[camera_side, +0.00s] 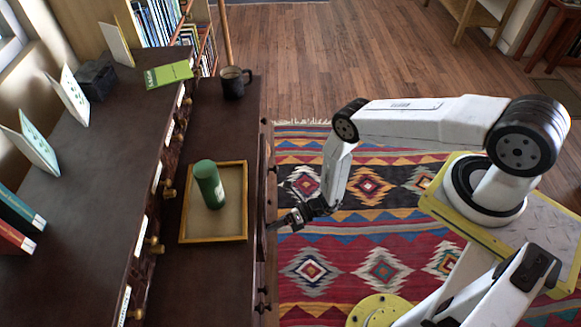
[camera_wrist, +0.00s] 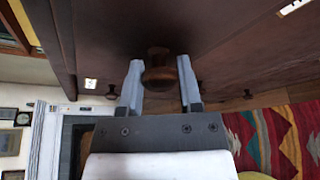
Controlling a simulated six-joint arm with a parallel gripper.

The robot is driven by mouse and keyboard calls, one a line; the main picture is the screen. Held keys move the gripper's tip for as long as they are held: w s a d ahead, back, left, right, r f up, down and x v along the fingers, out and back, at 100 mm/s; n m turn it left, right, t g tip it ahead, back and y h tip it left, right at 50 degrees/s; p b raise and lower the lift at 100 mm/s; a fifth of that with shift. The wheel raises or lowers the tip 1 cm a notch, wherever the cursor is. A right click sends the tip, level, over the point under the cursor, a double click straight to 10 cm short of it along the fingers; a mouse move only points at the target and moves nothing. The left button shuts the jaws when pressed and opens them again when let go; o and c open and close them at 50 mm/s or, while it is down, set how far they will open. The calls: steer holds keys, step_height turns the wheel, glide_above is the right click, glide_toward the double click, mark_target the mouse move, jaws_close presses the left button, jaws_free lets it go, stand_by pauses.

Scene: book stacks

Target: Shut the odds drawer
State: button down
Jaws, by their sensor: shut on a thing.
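My gripper (camera_side: 276,225) is at the front of the dark wooden desk, low on its right side in the side view. In the wrist view its two grey fingers (camera_wrist: 160,80) stand on either side of a round brown knob (camera_wrist: 158,72), and the gripper is shut on it. The knob is on a dark wooden drawer front (camera_wrist: 125,25) that fills the upper part of the wrist view. No readable label shows which drawer is the odds drawer. How far the drawer stands out is hard to tell.
On the desk top (camera_side: 222,275) lie a wood-rimmed tray (camera_side: 184,238) with a green cylinder (camera_side: 209,184) and a dark mug (camera_side: 233,84). Other knobs (camera_side: 262,290) line the desk front. A patterned rug (camera_side: 320,265) covers the floor.

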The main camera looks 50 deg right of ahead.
steer(key=shift+w+a, duration=1.5)
steer(key=shift+w, duration=0.05)
steer(key=shift+r, duration=0.1)
steer(key=shift+c, duration=1.4)
jaws_free()
steer(key=v, duration=0.7)
steer(key=shift+s+d, duration=0.2)
steer(key=shift+d, duration=0.15)
steer(key=shift+w+r, duration=0.1)
steer(key=shift+r, duration=0.1)
